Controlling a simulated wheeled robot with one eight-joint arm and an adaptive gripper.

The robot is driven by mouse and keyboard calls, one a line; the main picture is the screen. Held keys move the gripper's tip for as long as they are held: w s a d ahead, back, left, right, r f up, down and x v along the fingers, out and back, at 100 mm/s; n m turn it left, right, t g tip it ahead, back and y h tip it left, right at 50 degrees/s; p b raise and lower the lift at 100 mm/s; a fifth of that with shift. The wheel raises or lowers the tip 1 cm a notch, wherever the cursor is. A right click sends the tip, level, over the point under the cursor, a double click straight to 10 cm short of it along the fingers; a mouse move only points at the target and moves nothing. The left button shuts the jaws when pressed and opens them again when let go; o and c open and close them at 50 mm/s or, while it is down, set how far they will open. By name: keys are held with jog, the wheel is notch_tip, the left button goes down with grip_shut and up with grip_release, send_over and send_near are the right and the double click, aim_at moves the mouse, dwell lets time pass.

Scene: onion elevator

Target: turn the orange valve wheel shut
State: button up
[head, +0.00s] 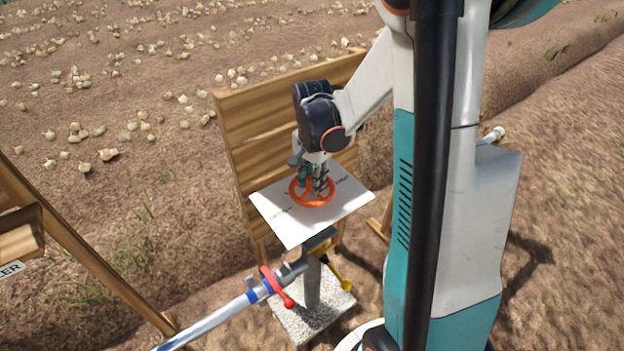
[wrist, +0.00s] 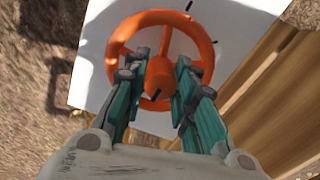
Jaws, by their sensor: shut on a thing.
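The orange valve wheel (head: 313,201) lies flat above a white plate (head: 276,208) with dark lettering and marks, on top of a post. It also shows in the wrist view (wrist: 202,38), with its spokes and round hub (wrist: 159,72). My gripper (head: 316,183) comes down on the wheel from above. In the wrist view my gripper (wrist: 159,85) has its fingers on either side of the hub, reaching in between the rim and hub. It is shut on the wheel. The exact contact points are partly hidden by the fingers.
A wooden plank panel (head: 245,130) stands close behind the plate. A wooden frame (head: 70,240) stands at left. Onions lie on the soil behind.

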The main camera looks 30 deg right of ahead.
aim_at(312, 177)
jog(key=o, duration=0.8)
notch_tip(312, 177, up, 12)
dwell(0.4)
dwell(0.4)
jog(key=s+a+n+t+y+b, duration=0.1)
jog(key=s+a+n+b, duration=0.15)
jog(key=a, duration=0.65)
jog(key=s+a+n+t+y+b, duration=0.1)
jog(key=a+n, duration=0.2)
jog(key=a, duration=0.6)
jog(key=s+d+r+n+t+h+p, duration=0.2)
jog(key=s+r+n+t, duration=0.3)
jog(key=s+n, duration=0.4)
jog(key=shift+s+d+p, duration=0.25)
jog(key=shift+d+p, duration=0.5)
jog(key=shift+d, duration=0.1)
